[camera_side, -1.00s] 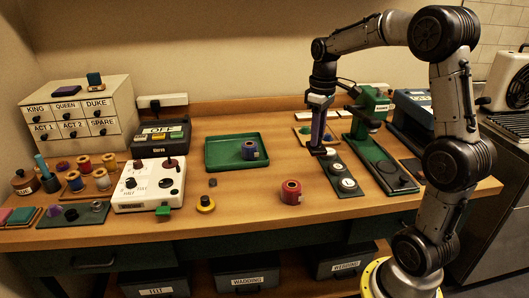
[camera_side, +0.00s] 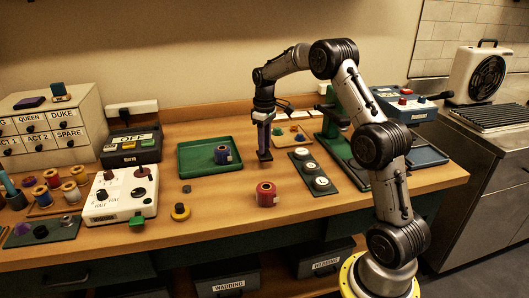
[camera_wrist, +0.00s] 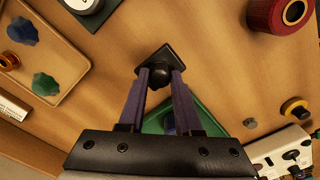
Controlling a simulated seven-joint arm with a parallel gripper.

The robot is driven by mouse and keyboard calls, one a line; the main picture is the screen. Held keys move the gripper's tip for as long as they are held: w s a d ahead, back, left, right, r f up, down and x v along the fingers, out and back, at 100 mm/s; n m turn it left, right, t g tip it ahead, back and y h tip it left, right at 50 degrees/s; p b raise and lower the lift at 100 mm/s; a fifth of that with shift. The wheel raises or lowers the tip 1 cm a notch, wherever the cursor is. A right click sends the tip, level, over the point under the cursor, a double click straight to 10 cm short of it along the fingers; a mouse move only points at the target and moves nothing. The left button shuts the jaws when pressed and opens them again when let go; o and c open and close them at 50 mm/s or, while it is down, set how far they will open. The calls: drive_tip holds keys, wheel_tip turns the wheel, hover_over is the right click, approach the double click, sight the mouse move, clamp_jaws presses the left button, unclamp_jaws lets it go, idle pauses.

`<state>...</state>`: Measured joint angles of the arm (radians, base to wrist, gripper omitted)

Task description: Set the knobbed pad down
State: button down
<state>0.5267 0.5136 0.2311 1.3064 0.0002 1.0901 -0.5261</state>
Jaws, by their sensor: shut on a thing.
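The knobbed pad (camera_wrist: 168,58) is a small dark square plate with a round black knob. My gripper (camera_wrist: 160,76), with purple-blue fingers, is shut on the knob in the wrist view. In the side view the pad (camera_side: 265,156) is under my downward-pointing gripper (camera_side: 264,149), over bare wood between the green tray and a dark strip. Whether the pad touches the table or hangs just above it, I cannot tell.
The green tray (camera_side: 189,171), holding a blue spool (camera_side: 222,155), lies left of the pad. The dark strip (camera_side: 332,187) with white discs lies to the right. A red spool (camera_side: 266,194) stands in front. Bare wood lies between them.

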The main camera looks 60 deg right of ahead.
drive_tip(key=shift+f, duration=1.55)
drive_tip(key=shift+f, duration=0.15)
drive_tip(key=c, duration=0.6)
unclamp_jaws()
